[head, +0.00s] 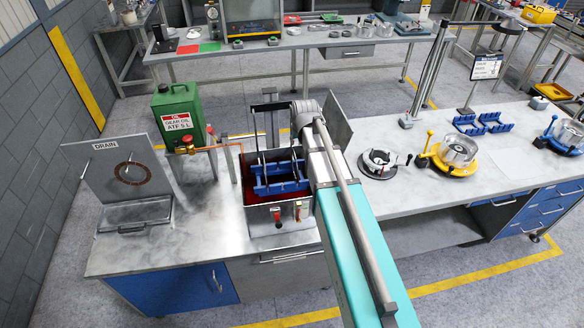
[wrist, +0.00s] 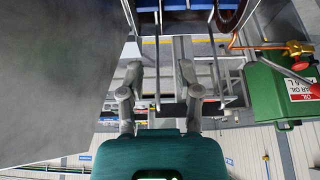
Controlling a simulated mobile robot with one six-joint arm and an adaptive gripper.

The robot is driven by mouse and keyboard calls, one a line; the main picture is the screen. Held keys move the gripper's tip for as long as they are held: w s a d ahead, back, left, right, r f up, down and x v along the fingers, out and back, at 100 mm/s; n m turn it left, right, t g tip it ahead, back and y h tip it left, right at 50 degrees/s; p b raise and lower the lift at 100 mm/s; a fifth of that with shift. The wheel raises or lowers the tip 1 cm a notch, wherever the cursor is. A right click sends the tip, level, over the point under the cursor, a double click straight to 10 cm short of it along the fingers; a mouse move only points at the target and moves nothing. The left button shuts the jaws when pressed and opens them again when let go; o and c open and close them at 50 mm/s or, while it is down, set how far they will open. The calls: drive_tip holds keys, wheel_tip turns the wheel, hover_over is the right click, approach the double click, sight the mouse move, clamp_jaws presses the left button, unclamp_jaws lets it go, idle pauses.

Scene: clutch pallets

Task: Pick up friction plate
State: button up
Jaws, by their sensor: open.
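My gripper (wrist: 160,72) shows in the wrist view with its two fingers apart and nothing visibly held between them. In the head view my wrist end is above the back right of the metal oil bath (head: 281,220), and the fingertips are hidden. A blue rack (head: 280,187) with upright rods sits in the bath over red liquid. A brown ring, like a friction plate (head: 132,176), shows against the upright DRAIN panel (head: 104,165). Part of a dark brown ring (wrist: 232,14) also shows at the top of the wrist view; I cannot tell whether it is the same one.
A green oil can (head: 181,115) with a copper pipe stands behind and left of the bath. A grey panel (head: 339,120) rises at the bath's right. Fixtures (head: 378,163) and blue racks (head: 483,124) stand on the right bench.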

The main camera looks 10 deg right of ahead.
drive_tip(key=b, duration=0.7)
hover_over(294, 154)
drive_tip(key=s, duration=0.3)
drive_tip(key=shift+f, duration=3.45)
drive_tip(key=shift+d+f, duration=0.15)
drive_tip(key=shift+f, duration=0.2)
drive_tip(key=shift+w+f+b, duration=0.1)
drive_tip(key=shift+b, duration=0.2)
drive_tip(key=shift+b+x, duration=2.2)
drive_tip(key=shift+x, duration=0.3)
drive_tip(key=shift+w, duration=0.1)
clamp_jaws()
